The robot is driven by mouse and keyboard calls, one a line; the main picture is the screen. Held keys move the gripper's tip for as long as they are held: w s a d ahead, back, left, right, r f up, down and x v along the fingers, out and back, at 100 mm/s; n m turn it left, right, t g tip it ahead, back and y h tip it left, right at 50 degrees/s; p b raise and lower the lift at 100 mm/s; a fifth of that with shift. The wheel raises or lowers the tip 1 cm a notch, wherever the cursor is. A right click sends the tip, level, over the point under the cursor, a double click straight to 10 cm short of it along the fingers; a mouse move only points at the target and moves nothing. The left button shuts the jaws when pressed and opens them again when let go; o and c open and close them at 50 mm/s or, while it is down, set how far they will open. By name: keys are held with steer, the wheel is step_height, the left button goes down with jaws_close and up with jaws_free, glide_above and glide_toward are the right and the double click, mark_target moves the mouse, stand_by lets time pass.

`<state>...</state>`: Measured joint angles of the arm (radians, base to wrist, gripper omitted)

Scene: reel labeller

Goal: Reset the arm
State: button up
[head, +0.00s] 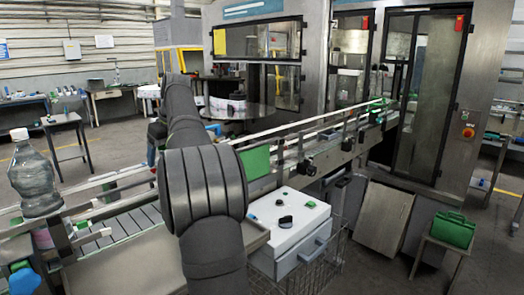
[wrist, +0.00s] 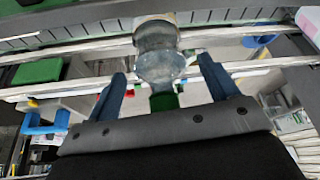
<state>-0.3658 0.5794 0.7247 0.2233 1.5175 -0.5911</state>
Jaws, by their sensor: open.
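My gripper (wrist: 163,78) shows in the wrist view with its two blue fingers spread apart. A clear, greyish bottle-like object (wrist: 157,52) with a green part at its lower end lies beyond and partly between the fingers. Gaps show between it and both fingers, and I cannot tell how far away it is. In the head view my dark arm rises through the middle of the picture, and the gripper cannot be made out there.
A conveyor with metal rails (head: 300,128) runs toward the glass-doored machine. A large clear bottle (head: 36,178) stands at the left. A green box (head: 256,162), a white cabinet (head: 290,225) and a green case (head: 453,230) are right of my arm. Floor is open at far left.

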steer(key=v, duration=1.1)
steer(key=x, duration=1.2)
steer(key=shift+f, duration=0.2)
step_height(320, 180, up, 7)
steer(key=shift+w+r, duration=0.1)
steer(key=shift+r, duration=0.1)
steer(key=s+d+r, duration=0.2)
steer(key=s+r, duration=0.1)
steer(key=s, duration=0.5)
steer(key=s+d+r, duration=0.2)
steer(key=s+r, duration=0.2)
steer(key=s, duration=0.4)
steer(key=s+d+f, duration=0.1)
steer(key=s+d, duration=0.2)
steer(key=s, duration=0.5)
steer(key=s+d+f+m, duration=0.1)
steer(key=s+d+f, duration=0.1)
steer(key=s, duration=0.7)
steer(key=shift+d, duration=0.6)
